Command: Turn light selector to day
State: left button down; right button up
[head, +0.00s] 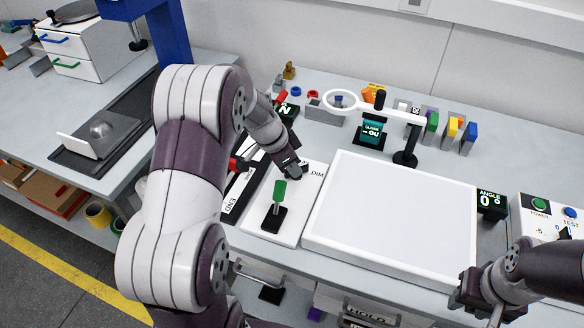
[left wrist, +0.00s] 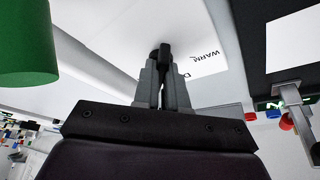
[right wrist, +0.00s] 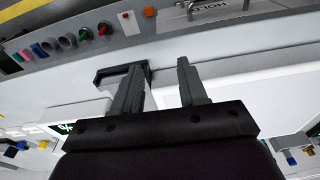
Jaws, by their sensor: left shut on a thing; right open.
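The light selector is on a white panel (head: 252,222) left of the large white light plate. Its black knob (left wrist: 164,50) shows between my left fingertips in the left wrist view. Printed "WARM" (left wrist: 205,58) and a partly hidden label beginning with D are beside it. My left gripper (head: 292,173) is shut on this knob, near the "DIM" label (head: 311,173). The gripper hides most of the knob, and I cannot tell which label it points at. My right gripper (right wrist: 158,75) is open and empty, over the bench's front right in the head view (head: 477,295).
A green-handled lever (head: 279,192) stands upright on the same panel, close to my left arm. The white light plate (head: 390,215) fills the middle. A ring magnifier stand (head: 405,158) is behind it. A box with POWER and TEST buttons (head: 540,205) is at right.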

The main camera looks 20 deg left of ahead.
pick_arm(q)
jog(key=shift+s+d+f+n+y, duration=0.1)
jog(key=shift+n+y, duration=0.05)
jog(key=shift+n, duration=0.3)
jog(key=shift+s+f+n+y, duration=0.1)
jog(key=shift+n+y, duration=0.05)
jog(key=shift+n, duration=0.3)
pick_arm(e)
jog(key=shift+f, duration=0.4)
pick_arm(q)
jog(key=shift+n, duration=0.5)
jog(key=shift+s+d+r+n+t+y+p, duration=0.15)
jog(key=shift+n+t+y+p, duration=0.25)
jog(key=shift+n, duration=0.4)
pick_arm(e)
jog(key=shift+r, duration=0.55)
pick_arm(q)
jog(key=n+y+p, duration=0.1)
jog(key=n+p, duration=0.2)
jog(key=p, duration=0.2)
jog(key=shift+d+r, duration=0.15)
jog(key=shift+f+n+y+p, duration=0.3)
jog(key=shift+n+y+p, duration=0.1)
jog(key=shift+n+p, duration=0.5)
pick_arm(e)
notch_tip(320, 180, up, 7)
pick_arm(q)
jog(key=c, duration=1.2)
grip_release()
